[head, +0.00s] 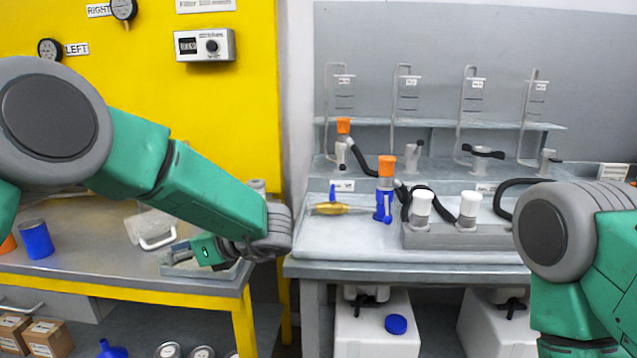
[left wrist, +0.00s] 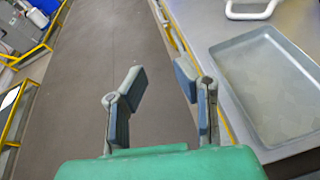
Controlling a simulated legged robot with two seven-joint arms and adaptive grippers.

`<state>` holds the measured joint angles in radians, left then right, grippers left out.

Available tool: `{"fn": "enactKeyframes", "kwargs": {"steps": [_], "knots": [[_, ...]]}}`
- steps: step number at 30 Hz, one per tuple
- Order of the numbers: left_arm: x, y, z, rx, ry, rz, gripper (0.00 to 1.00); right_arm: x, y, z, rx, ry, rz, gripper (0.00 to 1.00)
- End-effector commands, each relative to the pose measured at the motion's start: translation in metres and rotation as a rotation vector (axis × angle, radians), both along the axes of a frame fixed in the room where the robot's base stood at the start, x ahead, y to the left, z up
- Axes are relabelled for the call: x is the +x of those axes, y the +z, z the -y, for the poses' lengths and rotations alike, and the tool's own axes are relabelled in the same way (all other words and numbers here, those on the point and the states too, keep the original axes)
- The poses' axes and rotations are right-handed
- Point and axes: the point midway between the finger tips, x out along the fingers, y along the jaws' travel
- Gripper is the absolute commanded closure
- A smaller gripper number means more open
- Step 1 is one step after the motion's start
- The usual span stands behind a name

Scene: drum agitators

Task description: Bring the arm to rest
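My left arm (head: 205,190) reaches in from the left in the head view, over the right end of the yellow-framed bench. Its wrist end hides the gripper fingers there. In the left wrist view my left gripper (left wrist: 155,85) is open, with nothing between its fingers and the floor below. My right arm (head: 585,260) shows at the right edge of the head view. Its gripper is out of view.
A grey tray (left wrist: 275,85) lies on the bench beside the left gripper. A blue cup (head: 36,240) stands on the bench at left. The back bench (head: 340,250) holds an orange-capped blue fitting (head: 384,190), a yellow tool (head: 338,208) and white-capped fittings (head: 421,206).

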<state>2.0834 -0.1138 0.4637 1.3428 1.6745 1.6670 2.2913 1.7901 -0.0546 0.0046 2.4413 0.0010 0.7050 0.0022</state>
Motion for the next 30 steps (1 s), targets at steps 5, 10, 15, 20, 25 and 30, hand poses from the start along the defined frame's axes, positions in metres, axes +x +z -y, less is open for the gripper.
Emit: {"fn": "enactKeyframes", "kwargs": {"steps": [5, 10, 15, 20, 25, 30], "knots": [[0.004, -0.024, -0.010, 0.093, -0.170, -0.177, 0.74, 0.000, 0.000, 0.000, 0.000, 0.000, 0.001, 0.60], [0.007, -0.053, -0.018, 0.222, -0.395, -0.421, 0.74, 0.000, 0.000, 0.000, 0.000, 0.000, 0.000, 0.60], [0.002, -0.104, -0.022, 0.418, -0.715, -0.794, 0.74, 0.000, 0.001, 0.000, 0.000, 0.000, 0.000, 0.60], [-0.039, -0.186, -0.019, 0.726, -1.188, -1.345, 0.74, 0.000, 0.002, 0.000, 0.000, 0.000, 0.000, 0.60], [-0.136, -0.270, -0.011, 1.127, -1.777, -1.885, 0.74, 0.000, 0.002, 0.000, 0.000, 0.000, 0.000, 0.60], [-0.254, -0.313, -0.009, -1.202, 1.843, 1.665, 0.74, 0.000, 0.003, 0.000, 0.000, 0.000, 0.000, 0.60]]}}
